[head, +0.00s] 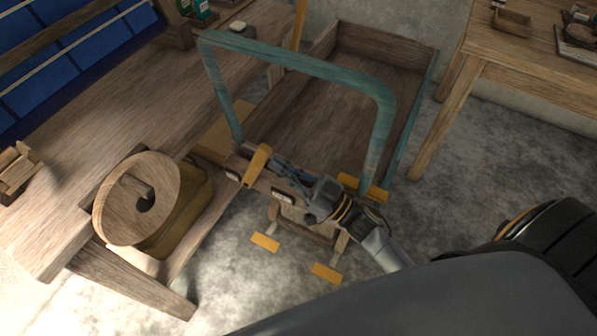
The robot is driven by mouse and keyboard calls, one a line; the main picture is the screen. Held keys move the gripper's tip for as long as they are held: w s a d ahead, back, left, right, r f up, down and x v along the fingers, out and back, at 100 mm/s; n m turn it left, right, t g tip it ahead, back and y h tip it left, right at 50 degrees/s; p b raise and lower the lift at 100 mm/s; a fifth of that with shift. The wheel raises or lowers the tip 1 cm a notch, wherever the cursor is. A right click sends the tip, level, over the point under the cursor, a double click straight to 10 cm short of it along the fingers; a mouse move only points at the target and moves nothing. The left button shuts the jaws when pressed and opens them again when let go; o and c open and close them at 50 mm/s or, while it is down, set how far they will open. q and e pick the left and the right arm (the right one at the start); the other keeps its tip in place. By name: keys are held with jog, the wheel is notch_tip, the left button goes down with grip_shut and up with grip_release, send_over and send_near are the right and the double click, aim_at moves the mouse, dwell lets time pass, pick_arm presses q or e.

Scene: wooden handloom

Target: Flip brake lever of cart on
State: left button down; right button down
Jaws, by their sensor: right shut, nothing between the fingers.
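The cart (345,39) has a wooden box bed and a teal tube handle (290,62) arching over its near end. A wooden bar at that end carries small pale labels. A yellow lever (257,164), which looks like the brake lever, stands tilted at the bar's left part. My right gripper (281,165) reaches in from the lower right, under the handle. It is shut and empty, with its fingertips close to the lever's right side; I cannot tell whether they touch. My left gripper is not in view.
A wooden loom bench with a round wooden wheel (136,199) stands at the left, close to the cart. A wooden table (530,68) stands at the upper right. Yellow pedal-like pieces (265,242) sit low under the cart's near end. Concrete floor is clear at the right.

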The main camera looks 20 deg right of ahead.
jog(key=shift+w+a+r, duration=0.15)
jog(key=shift+w, duration=0.05)
dwell(0.3)
